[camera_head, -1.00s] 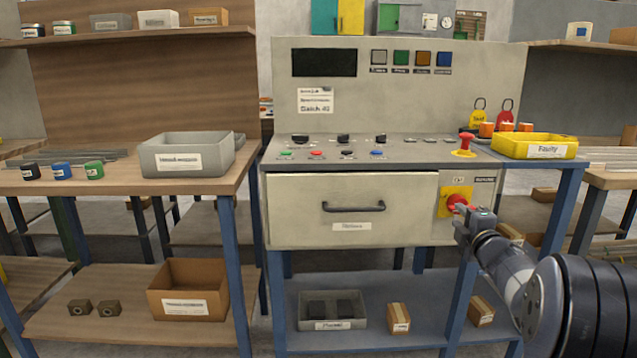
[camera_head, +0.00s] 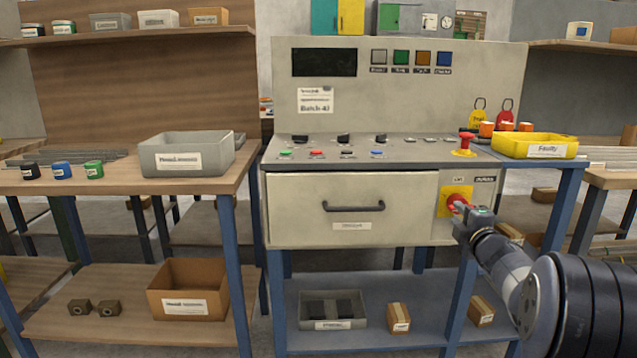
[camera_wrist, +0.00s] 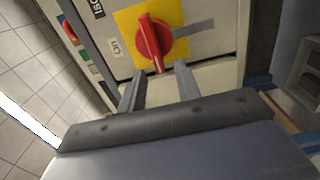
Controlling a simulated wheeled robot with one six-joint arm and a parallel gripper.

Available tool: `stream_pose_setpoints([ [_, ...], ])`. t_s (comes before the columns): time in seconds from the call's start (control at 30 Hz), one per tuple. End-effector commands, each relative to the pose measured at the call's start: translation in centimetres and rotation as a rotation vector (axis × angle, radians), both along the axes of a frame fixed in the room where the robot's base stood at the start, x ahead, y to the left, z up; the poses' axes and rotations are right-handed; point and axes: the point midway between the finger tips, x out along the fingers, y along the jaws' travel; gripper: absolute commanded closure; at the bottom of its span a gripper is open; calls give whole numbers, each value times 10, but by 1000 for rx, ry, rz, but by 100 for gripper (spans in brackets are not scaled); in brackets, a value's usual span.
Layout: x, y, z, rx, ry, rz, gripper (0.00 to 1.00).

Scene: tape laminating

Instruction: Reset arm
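A red rotary switch (camera_wrist: 153,40) on a yellow plate (camera_wrist: 126,20) fills the top middle of the wrist view. Its handle points down the picture, towards my fingers. In the head view the switch (camera_head: 457,202) is on the front right of the grey control bench (camera_head: 285,208). My gripper (camera_wrist: 158,74) is open, with its fingertips apart on either side of the handle's lower end. I cannot tell whether they touch it. In the head view my gripper (camera_head: 468,214) is just right of and below the switch, partly covering the yellow plate.
A closed drawer (camera_head: 350,195) is left of the switch. A blue bench leg (camera_head: 458,310) stands below my gripper. A small carton (camera_head: 481,311) is on the lower shelf.

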Motion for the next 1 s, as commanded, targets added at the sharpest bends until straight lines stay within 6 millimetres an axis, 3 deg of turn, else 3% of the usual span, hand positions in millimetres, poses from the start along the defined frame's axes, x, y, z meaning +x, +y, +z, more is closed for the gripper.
stream_pose_setpoints([
  [0.13, 20, 1, 3, 17, 1, 0, 68],
  [0.6, 18, -1, 14, 402, 15, -1, 68],
  [1.0, 18, -2, 13, 488, 15, 0, 68],
])
